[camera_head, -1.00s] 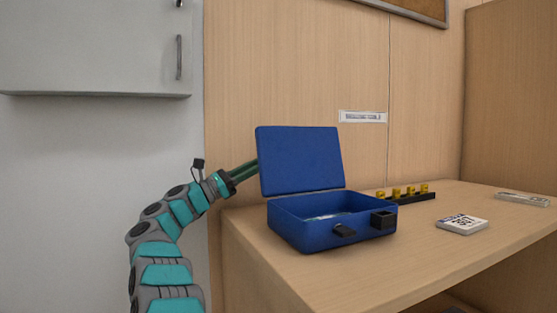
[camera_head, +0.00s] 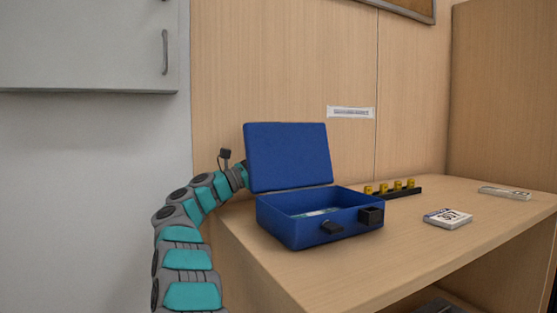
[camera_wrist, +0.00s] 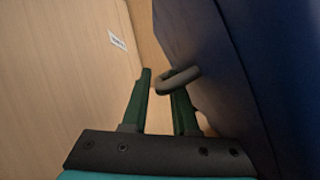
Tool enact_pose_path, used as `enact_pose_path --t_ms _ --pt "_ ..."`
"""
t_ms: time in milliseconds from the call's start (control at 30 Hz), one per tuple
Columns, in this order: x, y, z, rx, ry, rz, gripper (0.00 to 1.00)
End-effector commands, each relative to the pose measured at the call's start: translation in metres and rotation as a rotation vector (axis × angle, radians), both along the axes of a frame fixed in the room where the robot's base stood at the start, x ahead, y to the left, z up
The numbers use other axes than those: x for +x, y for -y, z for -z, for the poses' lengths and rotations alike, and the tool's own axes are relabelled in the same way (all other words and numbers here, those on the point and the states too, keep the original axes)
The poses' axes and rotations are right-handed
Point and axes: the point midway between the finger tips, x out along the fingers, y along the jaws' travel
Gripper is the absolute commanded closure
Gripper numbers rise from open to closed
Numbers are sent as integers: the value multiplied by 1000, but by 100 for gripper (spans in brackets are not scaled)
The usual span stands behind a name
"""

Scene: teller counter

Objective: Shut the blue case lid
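The blue case (camera_head: 290,232) stands on the wooden counter with its lid (camera_head: 288,156) raised, close to upright. Its front has dark latch parts, and something pale lies inside. My gripper is hidden behind the lid's left edge in the head view. In the wrist view my gripper (camera_wrist: 163,83) has its two green fingers apart, with a gap between them. The dark blue lid (camera_wrist: 225,75) fills the right side there.
A black rack with yellow pieces (camera_head: 390,189) stands behind the case on the counter (camera_head: 430,255). A white labelled box (camera_head: 448,218) and a flat pale item (camera_head: 505,193) lie to the right. A grey cabinet (camera_head: 85,45) hangs at the left.

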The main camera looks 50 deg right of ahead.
Motion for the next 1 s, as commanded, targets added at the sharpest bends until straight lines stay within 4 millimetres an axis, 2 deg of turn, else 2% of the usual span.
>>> enact_pose_path --t_ms 67,300,1000 --pt "0 0 0 0 0 0 73" --pt "0 0 0 0 0 0 100" --pt "0 0 0 -1 0 0 100"
